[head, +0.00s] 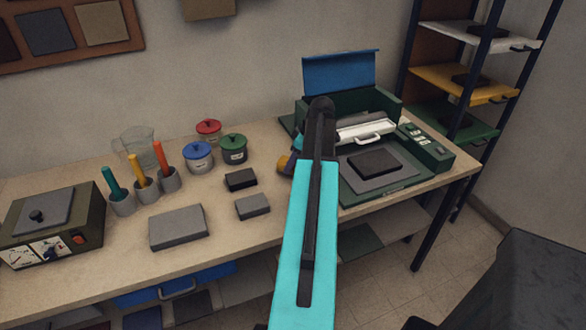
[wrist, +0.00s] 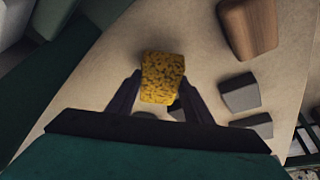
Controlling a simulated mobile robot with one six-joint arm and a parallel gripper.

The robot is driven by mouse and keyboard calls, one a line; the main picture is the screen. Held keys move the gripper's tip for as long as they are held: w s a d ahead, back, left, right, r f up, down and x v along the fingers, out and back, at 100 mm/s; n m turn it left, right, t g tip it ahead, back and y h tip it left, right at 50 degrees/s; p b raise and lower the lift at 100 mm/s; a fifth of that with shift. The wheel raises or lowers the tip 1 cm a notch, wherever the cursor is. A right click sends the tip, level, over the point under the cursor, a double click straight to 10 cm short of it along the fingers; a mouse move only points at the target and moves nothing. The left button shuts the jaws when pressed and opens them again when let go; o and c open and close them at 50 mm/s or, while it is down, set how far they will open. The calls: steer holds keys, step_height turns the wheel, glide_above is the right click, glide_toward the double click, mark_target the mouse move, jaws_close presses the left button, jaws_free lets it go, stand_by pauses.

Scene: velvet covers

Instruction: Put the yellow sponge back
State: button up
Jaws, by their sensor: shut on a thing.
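The yellow sponge (wrist: 163,78), speckled with dark marks, sits between the two fingers of my gripper (wrist: 160,90) in the wrist view. My gripper is shut on it. In the head view a small yellow part of the sponge (head: 283,162) shows at the left of my arm, above the worktable (head: 120,190). My arm hides most of my gripper there. I cannot tell how high the sponge is above the tabletop.
A green press with a raised blue lid (head: 340,72) stands right of my arm. Dark and grey blocks (head: 240,179) (head: 252,206) lie to its left. Lidded pots (head: 198,158) and tools in cups (head: 145,188) stand farther left.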

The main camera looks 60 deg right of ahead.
mark_target(293, 170)
stand_by(0.3)
steer(key=shift+f+p, duration=0.5)
steer(key=shift+f, duration=1.35)
steer(key=shift+f, duration=0.15)
steer(key=o, duration=1)
steer(key=shift+r, duration=0.25)
steer(key=shift+b+v, duration=1.25)
steer(key=shift+v, duration=4.7)
steer(key=shift+f, duration=0.1)
